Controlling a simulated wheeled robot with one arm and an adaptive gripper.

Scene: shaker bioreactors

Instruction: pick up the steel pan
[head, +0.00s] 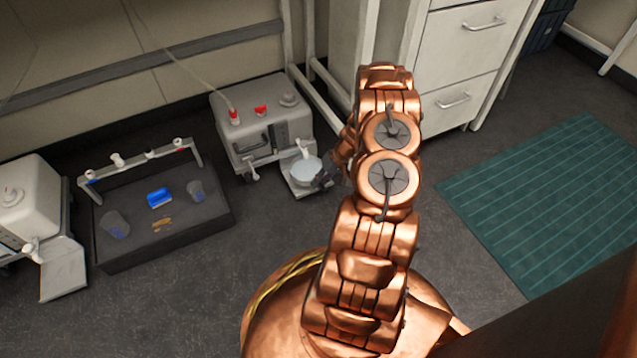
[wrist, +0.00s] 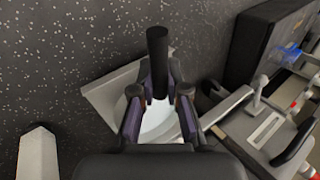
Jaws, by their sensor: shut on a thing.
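The steel pan (head: 306,171) is a pale round dish over the small front tray (head: 297,187) of the grey machine (head: 262,125). In the wrist view the pan (wrist: 158,120) shows between my fingers, with its dark handle (wrist: 157,50) sticking out past the fingertips. My gripper (head: 329,178) is at the right side of the pan in the head view, partly hidden by my arm. In the wrist view my gripper (wrist: 160,92) is shut on the pan, at the handle. I cannot tell whether the pan touches the tray.
A black tray (head: 165,245) on the floor holds cups, a blue block (head: 159,197) and small brown pieces. Another white machine (head: 30,210) stands at far left. A white drawer cabinet (head: 465,60) stands behind my arm. A green mat (head: 550,200) lies on open floor at right.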

